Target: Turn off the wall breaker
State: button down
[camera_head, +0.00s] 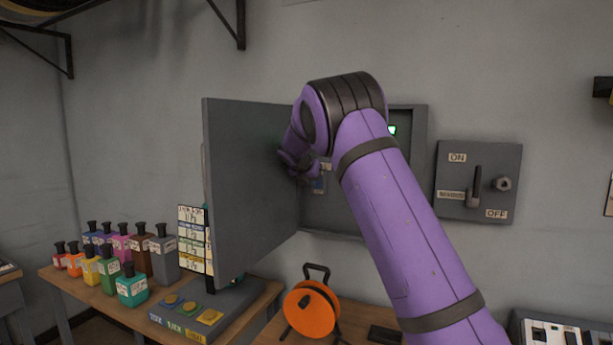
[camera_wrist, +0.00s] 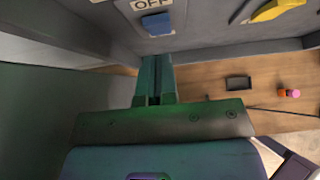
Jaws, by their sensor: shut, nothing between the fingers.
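A grey wall box (camera_head: 420,150) hangs open, its door (camera_head: 245,185) swung out to the left. A green light (camera_head: 392,130) glows inside it. In the head view, my purple arm hides most of the box interior.
A grey lever panel (camera_head: 455,207) marked ON and OFF is on the wall to the right. Below are an orange reel (camera_head: 311,310) and several coloured bottles (camera_head: 132,288) on a wooden bench (camera_head: 258,309). The open door stands close to my wrist's left.

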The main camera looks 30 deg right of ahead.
jog(key=shift+w+d+r, duration=0.2)
jog(key=shift+w+d, duration=0.65)
jog(key=shift+d, duration=0.25)
jog(key=shift+w+d+r, duration=0.15)
jog(key=shift+w+d, duration=0.05)
jog(key=shift+d, duration=0.05)
jog(key=shift+r, duration=0.1)
jog(key=shift+d+r, duration=0.1)
jog(key=shift+r, duration=0.7)
